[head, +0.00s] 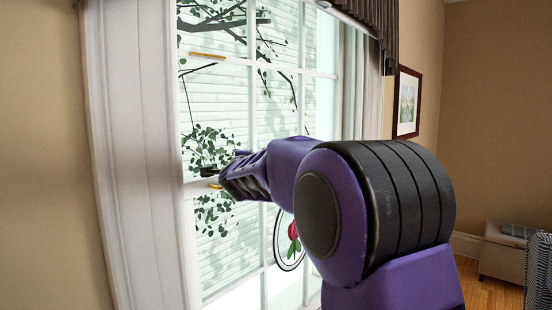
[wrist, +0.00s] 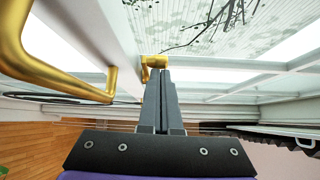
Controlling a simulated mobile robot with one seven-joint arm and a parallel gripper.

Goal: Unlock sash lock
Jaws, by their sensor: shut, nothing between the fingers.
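A tall white sash window (head: 251,120) fills the left middle of the head view. In the wrist view a small brass fitting (wrist: 152,62), which looks like the sash lock, sits on the white frame right at my fingertips. My gripper (wrist: 163,72) is shut and empty, its tips against or just short of that fitting; I cannot tell which. In the head view my gripper (head: 208,171) is at the window's middle rail, and my arm hides part of the window. A brass piece (head: 215,186) shows just below the fingertips there.
A large curved brass handle (wrist: 55,75) stands close on the left in the wrist view. Another brass bar (head: 208,55) is higher on the window. A dark curtain valance (head: 372,22) hangs above, and a framed picture (head: 407,102) hangs at right. A pale bench (head: 508,252) stands lower right.

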